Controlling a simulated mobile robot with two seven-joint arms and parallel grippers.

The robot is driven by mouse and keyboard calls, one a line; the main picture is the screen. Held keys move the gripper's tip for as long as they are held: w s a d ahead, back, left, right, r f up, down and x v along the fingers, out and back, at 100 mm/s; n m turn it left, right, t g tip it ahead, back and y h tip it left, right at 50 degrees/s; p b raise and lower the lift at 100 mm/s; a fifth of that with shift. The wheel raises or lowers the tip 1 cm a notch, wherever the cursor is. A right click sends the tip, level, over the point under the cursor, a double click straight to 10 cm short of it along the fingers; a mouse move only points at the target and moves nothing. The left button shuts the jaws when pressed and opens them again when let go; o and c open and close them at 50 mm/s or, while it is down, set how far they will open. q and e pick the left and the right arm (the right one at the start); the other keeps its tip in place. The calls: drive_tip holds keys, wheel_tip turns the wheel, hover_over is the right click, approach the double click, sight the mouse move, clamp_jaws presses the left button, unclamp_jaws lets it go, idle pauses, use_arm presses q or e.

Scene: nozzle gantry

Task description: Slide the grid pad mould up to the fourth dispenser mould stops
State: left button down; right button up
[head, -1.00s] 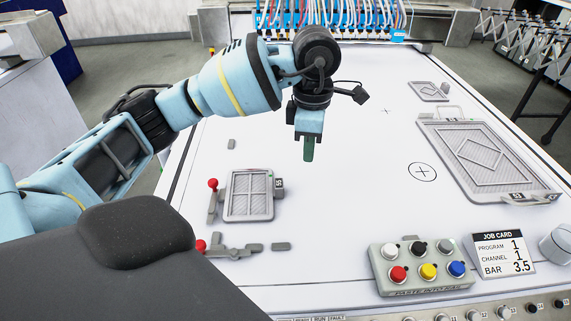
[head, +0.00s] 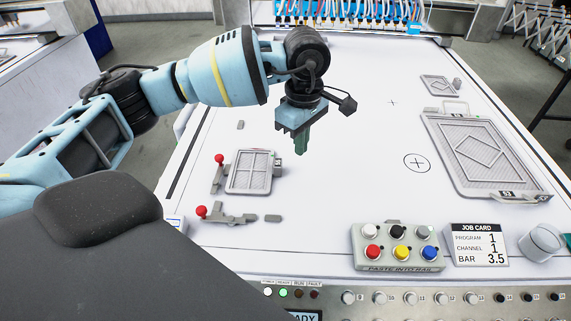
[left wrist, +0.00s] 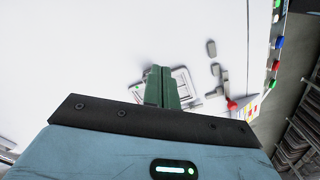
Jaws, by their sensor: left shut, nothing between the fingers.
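The grid pad mould (head: 250,172) is a small grey framed tray with a ribbed grid, lying flat on the white table left of centre. It also shows partly in the left wrist view (left wrist: 184,82), behind my fingers. Red-knobbed clamps stand at its left (head: 219,172) and front left (head: 222,215). Small grey blocks that look like stops lie behind it (head: 240,125) and in front (head: 273,218). My left gripper (head: 301,150) is shut and empty, its green fingers pointing down above the table, right of the mould and apart from it. My right gripper is out of view.
A larger diamond-pattern tray (head: 486,152) and a smaller one (head: 439,86) lie at the right. A button box (head: 395,247), job card (head: 477,244) and grey knob (head: 541,243) stand at the front. The nozzle gantry with blue tubes (head: 345,12) spans the back. The table's middle is clear.

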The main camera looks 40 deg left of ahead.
sight(280, 166)
use_arm(q)
wheel_tip(280, 166, down, 10)
drive_tip(key=shift+f, duration=0.1)
drive_tip(key=shift+w+a+r+p, duration=0.1)
drive_tip(key=shift+a+p, duration=0.1)
drive_tip(key=shift+a, duration=0.45)
drive_tip(key=shift+w+a+r+p, duration=0.1)
drive_tip(key=shift+a+p, duration=0.1)
drive_tip(key=shift+a, duration=0.4)
drive_tip(key=shift+a+f, duration=0.1)
drive_tip(key=shift+a, duration=1.05)
drive_tip(key=shift+w+a, duration=0.1)
drive_tip(key=shift+a, duration=0.3)
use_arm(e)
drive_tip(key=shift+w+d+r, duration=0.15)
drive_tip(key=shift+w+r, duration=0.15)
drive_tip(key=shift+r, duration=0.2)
use_arm(q)
drive_tip(key=shift+a, duration=0.15)
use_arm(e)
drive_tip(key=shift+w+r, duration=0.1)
